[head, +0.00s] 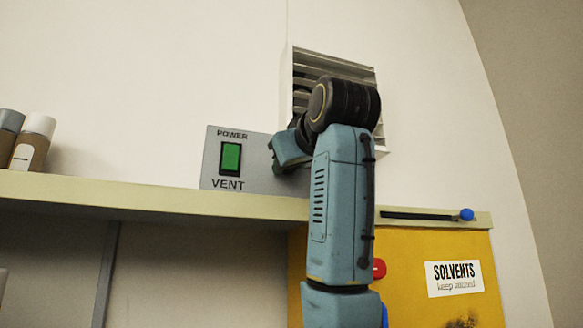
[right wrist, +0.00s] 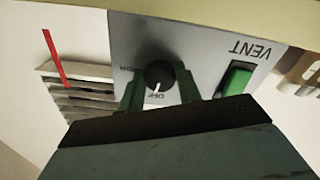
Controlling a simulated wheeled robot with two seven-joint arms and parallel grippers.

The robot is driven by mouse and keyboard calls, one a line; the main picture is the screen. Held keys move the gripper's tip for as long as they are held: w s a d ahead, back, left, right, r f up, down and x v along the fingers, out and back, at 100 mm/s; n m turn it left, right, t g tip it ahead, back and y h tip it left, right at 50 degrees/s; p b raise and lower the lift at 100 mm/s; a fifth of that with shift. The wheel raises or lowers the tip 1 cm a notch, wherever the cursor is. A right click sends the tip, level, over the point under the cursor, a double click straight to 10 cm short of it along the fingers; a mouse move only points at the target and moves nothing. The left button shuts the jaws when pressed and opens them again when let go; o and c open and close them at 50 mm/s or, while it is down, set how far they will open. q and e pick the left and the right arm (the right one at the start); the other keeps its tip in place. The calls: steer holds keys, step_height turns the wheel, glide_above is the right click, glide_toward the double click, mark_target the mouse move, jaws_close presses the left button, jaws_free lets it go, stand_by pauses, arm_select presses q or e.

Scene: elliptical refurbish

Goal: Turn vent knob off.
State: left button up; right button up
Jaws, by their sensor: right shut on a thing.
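The grey vent panel (head: 212,168) is on the wall above the shelf, with a lit green power switch (head: 231,158) and the word VENT. My right arm covers the panel's right part and the knob in the head view. In the right wrist view, upside down, the black vent knob (right wrist: 157,70) shows between the green fingers of my right gripper (right wrist: 160,77). The gripper is shut on the knob, one finger on each side. The knob's white mark points toward the OFF label (right wrist: 157,96). The green switch (right wrist: 236,79) is beside it. My left gripper is not in view.
A slatted vent grille (head: 300,75) is behind my right arm. A red strip (right wrist: 54,57) hangs at it. The shelf (head: 130,194) runs below the panel, with bottles (head: 33,140) at left. A yellow SOLVENTS cabinet (head: 410,290) is underneath.

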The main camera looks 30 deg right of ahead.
steer(key=shift+s+r+n, duration=0.1)
steer(key=shift+n, duration=1)
steer(key=o, duration=1)
steer(key=shift+b, duration=0.3)
steer(key=b+v, duration=0.7)
steer(key=v, duration=0.6)
steer(key=shift+s+b, duration=0.25)
steer(key=shift+b, duration=0.05)
